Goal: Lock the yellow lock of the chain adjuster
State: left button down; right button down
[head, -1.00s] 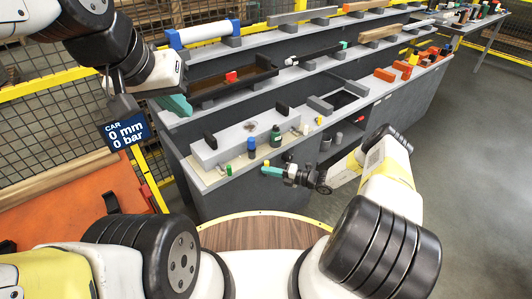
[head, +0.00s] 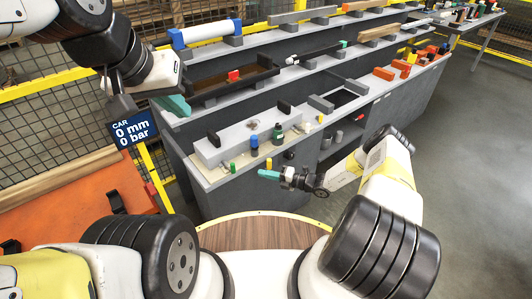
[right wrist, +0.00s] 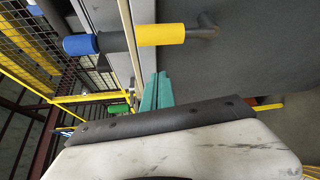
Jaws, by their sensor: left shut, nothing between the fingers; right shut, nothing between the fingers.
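The yellow lock is a smooth yellow cylinder (right wrist: 162,35) on a grey bent rod in the right wrist view, with a blue cap (right wrist: 80,44) to its left. In the head view a small yellow piece (head: 268,163) shows at the bench's front edge, near a blue-topped knob (head: 254,142). My right gripper (head: 268,174), with teal fingers, is shut and empty just below that yellow piece. In the right wrist view its closed fingers (right wrist: 155,92) point toward the yellow cylinder, with a gap between. My left gripper (head: 172,105) is shut and empty at the bench's far left end.
A grey stepped bench (head: 205,173) carries several parts, including a dark green bottle (head: 277,134) and orange blocks (head: 385,74). A sign (head: 132,130) reads 0 mm and 0 bar. Open floor (head: 460,170) lies to the right.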

jog(key=f+v, duration=0.1)
jog(key=v, duration=0.9)
jog(key=shift+w, duration=0.1)
jog(key=s+r+n+g+h, duration=0.35)
jog(key=r+n, duration=0.75)
jog(key=r, duration=0.6)
jog(key=s+r+n+g+h, duration=0.2)
jog(key=r+n+g+h, duration=0.2)
jog(key=r+n, duration=1.05)
jog(key=s+d+r+n+t+h, duration=0.2)
jog(key=s+r+n+t+h, duration=0.3)
jog(key=s+r+n, duration=0.8)
jog(key=s+r+t, duration=0.2)
jog(key=s+r, duration=0.5)
jog(key=s, duration=0.1)
jog(key=shift+d+r+n+h, duration=0.3)
jog(key=shift+n+h, duration=0.05)
jog(key=shift+s, duration=0.1)
